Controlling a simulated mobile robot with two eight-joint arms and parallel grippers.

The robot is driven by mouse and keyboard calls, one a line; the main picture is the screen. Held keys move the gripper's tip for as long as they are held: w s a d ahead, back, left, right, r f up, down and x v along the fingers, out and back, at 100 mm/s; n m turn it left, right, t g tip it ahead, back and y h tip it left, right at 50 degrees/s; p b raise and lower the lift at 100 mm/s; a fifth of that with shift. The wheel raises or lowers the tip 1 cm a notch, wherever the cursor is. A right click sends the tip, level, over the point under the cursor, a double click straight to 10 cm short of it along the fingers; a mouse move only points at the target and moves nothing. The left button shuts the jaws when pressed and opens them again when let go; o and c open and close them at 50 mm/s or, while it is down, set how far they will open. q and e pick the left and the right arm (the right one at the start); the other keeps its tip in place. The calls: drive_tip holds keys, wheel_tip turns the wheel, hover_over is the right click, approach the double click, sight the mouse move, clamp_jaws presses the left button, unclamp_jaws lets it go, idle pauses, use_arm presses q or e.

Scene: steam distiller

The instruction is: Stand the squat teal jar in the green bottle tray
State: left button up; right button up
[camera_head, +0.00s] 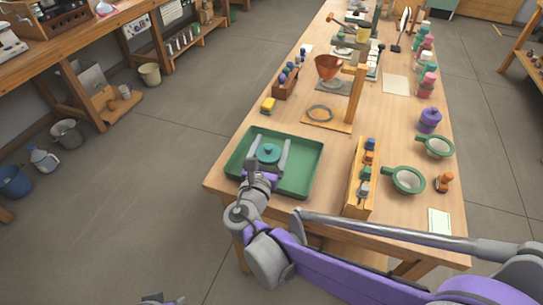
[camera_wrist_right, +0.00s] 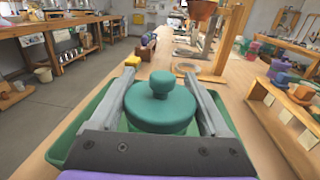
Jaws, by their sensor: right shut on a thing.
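The squat teal jar (camera_head: 268,153) has a round knobbed lid and stands upright in the left part of the green bottle tray (camera_head: 302,178). My right gripper (camera_head: 268,150) reaches over the tray's near side, its two grey fingers on either side of the jar. In the right wrist view the jar (camera_wrist_right: 160,105) sits between the fingers, which are shut on it, with the tray's green rim (camera_wrist_right: 75,130) around it. The jar's base is hidden, so I cannot tell whether it touches the tray floor. At the bottom edge of the head view, a small part of my left gripper (camera_head: 162,300) shows.
An orange rack of small bottles (camera_head: 361,178) stands right of the tray. Green-handled bowls (camera_head: 408,180) lie further right. A yellow block (camera_head: 268,104) and a wooden stand with a ring (camera_head: 330,115) are behind the tray. The table's near edge is close to the tray.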

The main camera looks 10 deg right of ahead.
sight(271, 155)
drive_tip(key=shift+f+b, duration=0.5)
drive_tip(key=shift+f, duration=1.2)
drive_tip(key=shift+f, duration=0.15)
drive_tip(key=o, duration=1.4)
drive_tip(key=shift+s+a+r, duration=0.1)
drive_tip(key=shift+s+r, duration=0.05)
drive_tip(key=shift+r, duration=0.05)
drive_tip(key=p+v, duration=0.1)
drive_tip(key=v, duration=1)
drive_tip(key=shift+s, duration=0.3)
drive_tip(key=shift+a+f, duration=0.1)
